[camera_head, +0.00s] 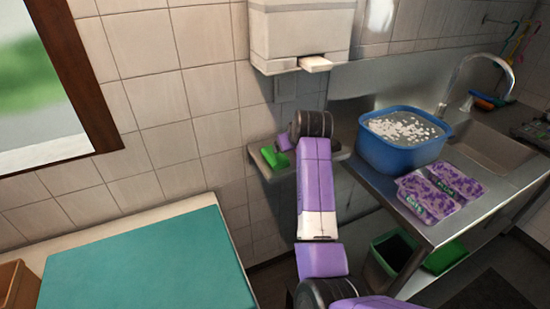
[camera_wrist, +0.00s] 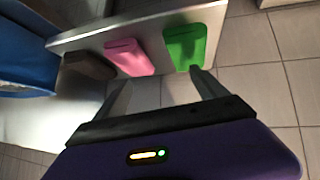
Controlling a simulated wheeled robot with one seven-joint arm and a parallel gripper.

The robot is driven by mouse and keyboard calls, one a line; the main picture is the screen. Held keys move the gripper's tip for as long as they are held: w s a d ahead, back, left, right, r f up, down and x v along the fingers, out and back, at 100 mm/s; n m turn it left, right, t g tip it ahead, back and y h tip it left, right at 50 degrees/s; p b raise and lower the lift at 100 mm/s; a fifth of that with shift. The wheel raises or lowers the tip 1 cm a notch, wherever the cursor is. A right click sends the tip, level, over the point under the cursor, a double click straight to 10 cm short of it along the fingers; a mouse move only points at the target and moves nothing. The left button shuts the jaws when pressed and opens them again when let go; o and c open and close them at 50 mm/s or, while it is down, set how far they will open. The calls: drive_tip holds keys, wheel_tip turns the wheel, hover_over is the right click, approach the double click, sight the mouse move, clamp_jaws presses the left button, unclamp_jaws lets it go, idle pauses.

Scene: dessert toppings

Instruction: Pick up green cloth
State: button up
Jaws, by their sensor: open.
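Green also shows on the small wall shelf in the head view (camera_head: 272,157), beside my arm. My gripper (camera_wrist: 160,76) is open and empty. Its right fingertip appears close to the lower end of the green cloth, and its left fingertip is below the pink cloth. I cannot tell whether the right finger touches the cloth. My arm hides part of the shelf in the head view.
A pink cloth (camera_wrist: 128,57) and a dark brown one (camera_wrist: 88,66) lie left of the green cloth. A blue tub (camera_head: 393,153) and purple patterned packets (camera_head: 440,190) stand on the steel counter. A white dispenser (camera_head: 302,35) hangs above the shelf.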

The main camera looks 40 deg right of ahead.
sight(276, 155)
drive_tip(key=a+r+g+y, duration=0.1)
drive_tip(key=w+a+r+g+y, duration=0.1)
drive_tip(key=a+y, duration=0.1)
drive_tip(key=shift+a+r+n, duration=0.1)
drive_tip(key=shift+a+n, duration=0.1)
drive_tip(key=shift+n, duration=0.1)
drive_tip(key=shift+w+a, duration=0.1)
drive_tip(key=shift+s+f+p+x, duration=0.15)
drive_tip(key=shift+p+x, duration=0.25)
drive_tip(key=shift+x, duration=1.5)
drive_tip(key=shift+s+f+p+x, duration=0.1)
drive_tip(key=shift+s+p+x, duration=0.2)
drive_tip(key=shift+x, duration=1.6)
drive_tip(key=shift+w+a+f, duration=0.1)
drive_tip(key=shift+a+f, duration=0.05)
drive_tip(key=shift+f, duration=0.05)
drive_tip(key=c, duration=1.4)
